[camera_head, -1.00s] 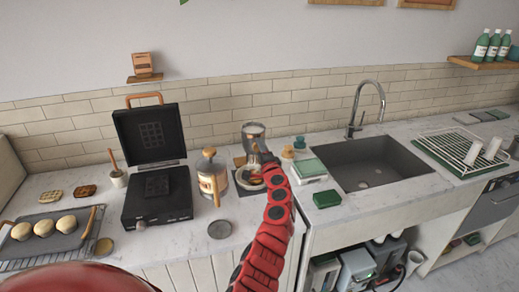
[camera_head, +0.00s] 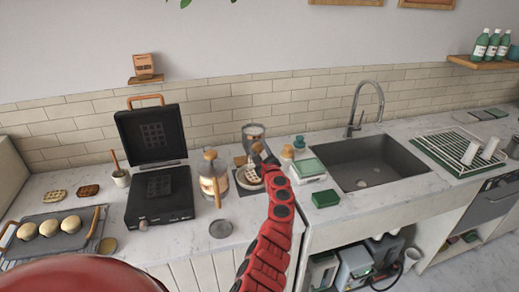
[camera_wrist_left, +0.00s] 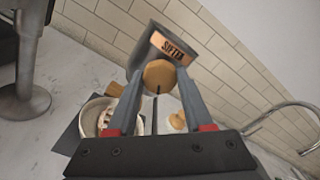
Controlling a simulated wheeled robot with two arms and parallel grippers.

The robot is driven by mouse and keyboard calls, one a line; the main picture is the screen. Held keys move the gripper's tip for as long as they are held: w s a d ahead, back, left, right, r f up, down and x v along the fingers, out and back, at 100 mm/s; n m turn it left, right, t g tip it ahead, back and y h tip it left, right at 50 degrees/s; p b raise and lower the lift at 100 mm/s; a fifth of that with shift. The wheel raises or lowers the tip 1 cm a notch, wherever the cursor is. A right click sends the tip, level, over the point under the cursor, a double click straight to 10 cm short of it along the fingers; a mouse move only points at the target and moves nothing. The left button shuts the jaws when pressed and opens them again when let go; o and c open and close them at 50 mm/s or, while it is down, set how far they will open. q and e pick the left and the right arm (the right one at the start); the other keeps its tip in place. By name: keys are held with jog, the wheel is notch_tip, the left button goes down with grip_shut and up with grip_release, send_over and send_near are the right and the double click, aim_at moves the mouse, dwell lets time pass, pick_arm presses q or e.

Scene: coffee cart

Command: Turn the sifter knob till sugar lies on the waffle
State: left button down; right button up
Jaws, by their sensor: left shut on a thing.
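The grey sifter (camera_head: 253,131) stands upright at the back of the counter. Its label shows in the left wrist view (camera_wrist_left: 173,48). My left gripper (camera_head: 264,155) is at its front, with both fingers shut on the round wooden knob (camera_wrist_left: 159,76). The waffle (camera_head: 249,178) lies on a plate below the sifter, partly hidden by my gripper. It looks pale on top, and the left wrist view shows whitish patches on brown (camera_wrist_left: 106,119). My right gripper is not in view.

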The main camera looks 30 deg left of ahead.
pick_arm(q)
jog(key=shift+f+m+p, duration=0.1)
jog(key=shift+m+p, duration=0.25)
jog(key=shift+m, duration=1.15)
jog(key=shift+c, duration=1.5)
grip_release()
jog(key=shift+d, duration=0.1)
jog(key=p+v, duration=0.2)
jog(key=v, duration=1.5)
jog(key=shift+p, duration=0.3)
